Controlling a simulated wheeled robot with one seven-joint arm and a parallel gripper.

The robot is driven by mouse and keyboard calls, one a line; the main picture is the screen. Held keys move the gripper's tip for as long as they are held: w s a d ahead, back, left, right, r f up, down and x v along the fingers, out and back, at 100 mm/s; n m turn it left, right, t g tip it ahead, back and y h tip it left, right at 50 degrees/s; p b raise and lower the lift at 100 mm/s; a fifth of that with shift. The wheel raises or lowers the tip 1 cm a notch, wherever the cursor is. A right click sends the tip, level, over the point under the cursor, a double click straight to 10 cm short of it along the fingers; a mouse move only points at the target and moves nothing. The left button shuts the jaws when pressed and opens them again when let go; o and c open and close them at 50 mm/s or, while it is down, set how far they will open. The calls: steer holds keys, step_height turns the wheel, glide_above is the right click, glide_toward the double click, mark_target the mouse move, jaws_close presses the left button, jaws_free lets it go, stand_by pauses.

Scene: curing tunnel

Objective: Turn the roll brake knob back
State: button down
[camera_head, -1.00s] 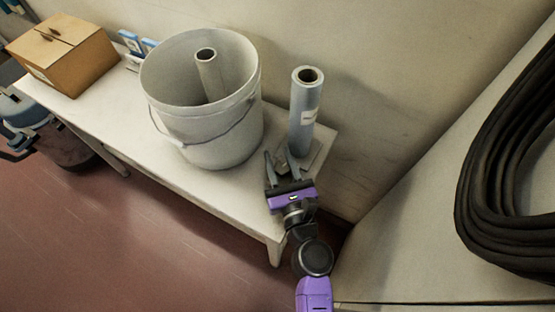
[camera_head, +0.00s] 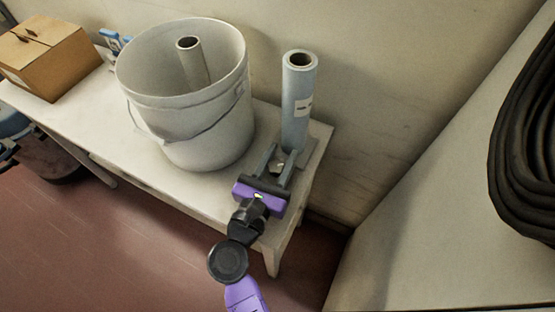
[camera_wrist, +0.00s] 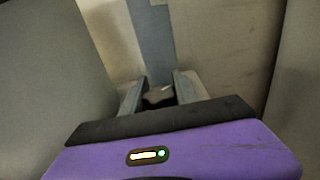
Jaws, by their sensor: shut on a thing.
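The roll brake knob (camera_wrist: 158,95) is a small dark piece at the foot of the upright roll. It sits between my gripper's fingers in the wrist view, and shows in part in the head view (camera_head: 277,167). My gripper (camera_head: 277,163), with a purple body and grey fingers, is shut on the knob, low over the table's right end. The fingers also show in the wrist view (camera_wrist: 160,92). The pale blue-grey roll (camera_head: 297,105) stands upright just behind the knob, on a flat grey base. The knob's exact turn angle is hard to tell.
A large grey bucket (camera_head: 190,125) with a tube (camera_head: 193,62) in it stands left of my gripper on the white table (camera_head: 120,135). A cardboard box (camera_head: 48,60) is at the far left. Black hose coils (camera_head: 525,140) hang at the right. The wall is close behind the roll.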

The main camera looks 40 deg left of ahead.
steer(key=m+h+b, duration=0.1)
steer(key=h+b, duration=0.1)
steer(key=m+h+b, duration=0.2)
steer(key=h, duration=0.1)
steer(key=d+m+h+b, duration=0.1)
steer(key=m+h+b, duration=0.1)
steer(key=h+b, duration=0.1)
steer(key=shift+f+t, duration=0.3)
steer(key=shift+f, duration=0.05)
steer(key=m+h+b, duration=0.2)
steer(key=b, duration=0.1)
steer(key=shift+d+r+h, duration=0.1)
steer(key=shift+d+h, duration=0.1)
steer(key=shift+h, duration=0.2)
steer(key=shift+d+r+m+g+h+b, duration=0.15)
steer(key=shift+m+g+h+b, duration=0.25)
steer(key=shift+g+h+b, duration=0.2)
steer(key=c, duration=1)
jaws_free()
steer(key=shift+o, duration=0.2)
steer(key=shift+r, duration=0.1)
steer(key=shift+b+v, duration=0.3)
steer(key=shift+v, duration=3.6)
